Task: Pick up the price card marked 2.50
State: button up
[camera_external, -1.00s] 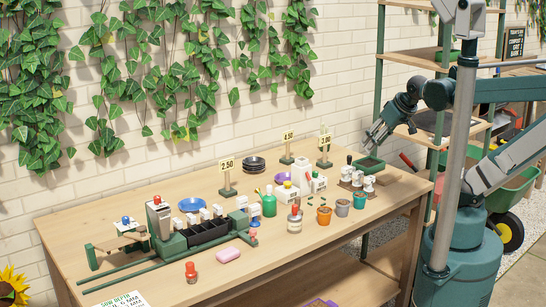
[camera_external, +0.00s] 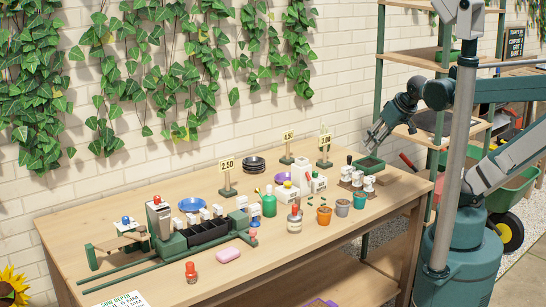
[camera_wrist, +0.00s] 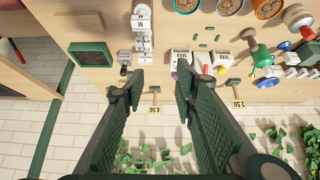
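The price card marked 2.50 (camera_external: 227,164) stands upright on a small green stand at the back of the bench. In the wrist view this card (camera_wrist: 238,104) is to the right of my right finger. A card marked 4.50 (camera_external: 288,135) stands farther right; in the wrist view it (camera_wrist: 154,110) shows between my fingers. A third card (camera_external: 325,141), its number hard to read, stands right of that; I cannot make it out in the wrist view. My gripper (camera_wrist: 159,80) is open and empty. In the external view my gripper (camera_external: 371,143) is above the bench's back right, apart from the 2.50 card.
The back left bench is clear.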

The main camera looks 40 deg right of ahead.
dwell(0.3)
jog(key=w+a+r+n+g+p, duration=0.1)
jog(key=w+a+r+n, duration=0.15)
jog(key=w, duration=0.35)
jog(key=w+a+r+n+g+p, duration=0.1)
jog(key=w+a+r+n+p, duration=0.1)
jog(key=w+a+r, duration=0.3)
jog(key=n+g+p, duration=0.3)
jog(key=n+p, duration=0.2)
jog(key=n, duration=0.4)
send_over(228, 160)
jog(key=s+d, duration=0.6)
jog(key=d, duration=0.6)
notch_tip(228, 160, down, 8)
jog(key=w+a+f+n, duration=0.1)
jog(key=w+a+f, duration=0.1)
jog(key=a+f, duration=0.1)
jog(key=w+a+f+n+g+p, duration=0.1)
jog(key=w+a+f, duration=0.1)
jog(key=a+f, duration=0.2)
jog(key=w+a+f+n+g+p, duration=0.1)
jog(key=w+a+f+n, duration=0.1)
jog(key=a+f, duration=0.1)
jog(key=shift+w+a+f, duration=0.25)
jog(key=shift+a+f, duration=0.15)
jog(key=shift+a, duration=0.35)
jog(key=shift+w+a+f+n, duration=0.15)
jog(key=shift+a+f+n, duration=0.1)
jog(key=shift+a+f, duration=0.3)
jog(key=shift+d, duration=0.1)
